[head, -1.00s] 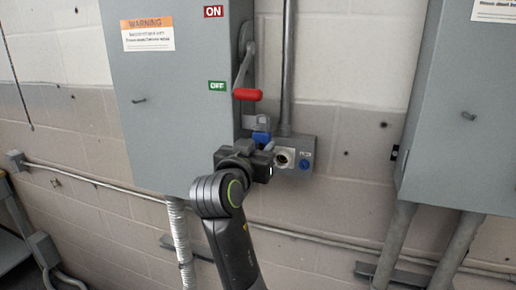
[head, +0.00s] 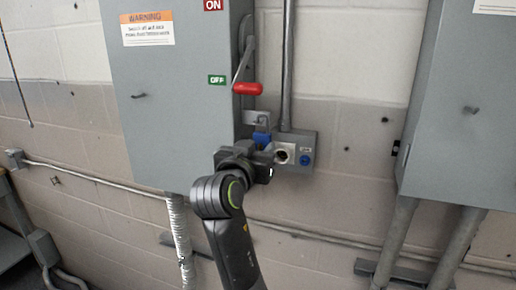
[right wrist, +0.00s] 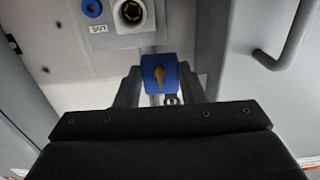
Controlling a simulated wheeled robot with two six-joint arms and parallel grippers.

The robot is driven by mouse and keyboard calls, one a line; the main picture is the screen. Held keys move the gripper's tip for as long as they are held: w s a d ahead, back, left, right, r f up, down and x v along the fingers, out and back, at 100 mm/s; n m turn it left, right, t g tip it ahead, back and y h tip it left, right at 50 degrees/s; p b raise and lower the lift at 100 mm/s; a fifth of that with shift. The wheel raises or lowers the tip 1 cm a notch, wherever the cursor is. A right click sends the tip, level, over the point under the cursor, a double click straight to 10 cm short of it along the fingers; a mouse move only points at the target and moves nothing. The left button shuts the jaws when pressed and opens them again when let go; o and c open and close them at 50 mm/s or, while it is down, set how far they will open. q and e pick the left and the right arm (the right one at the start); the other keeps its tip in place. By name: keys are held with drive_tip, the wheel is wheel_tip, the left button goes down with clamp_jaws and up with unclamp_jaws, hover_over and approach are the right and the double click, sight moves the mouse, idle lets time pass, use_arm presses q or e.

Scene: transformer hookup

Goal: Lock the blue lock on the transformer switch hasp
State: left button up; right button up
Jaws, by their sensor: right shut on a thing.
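The blue lock (head: 262,138) hangs just below the grey hasp (head: 256,117) at the right side of the switch box (head: 180,100). Its thin shackle reaches up to the hasp; I cannot tell whether it is through the hole or closed. My right gripper (head: 263,151) is shut on the lock body from below. In the right wrist view, the blue lock (right wrist: 152,68) with a brass key sits between the fingers of my right gripper (right wrist: 160,88). The red-gripped switch handle (head: 248,89) points down by the OFF label. My left gripper is not in view.
A small grey outlet box (head: 310,150) with a round socket and a blue button sits right beside the gripper. A vertical conduit (head: 287,65) runs above it. Another grey cabinet (head: 465,100) stands at the right, with bare wall between.

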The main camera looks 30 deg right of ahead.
drive_tip(key=shift+f, duration=0.3)
drive_tip(key=o, duration=1.2)
drive_tip(key=shift+c, duration=0.2)
drive_tip(key=shift+s, duration=0.1)
drive_tip(key=b+v, duration=0.2)
drive_tip(key=v, duration=0.3)
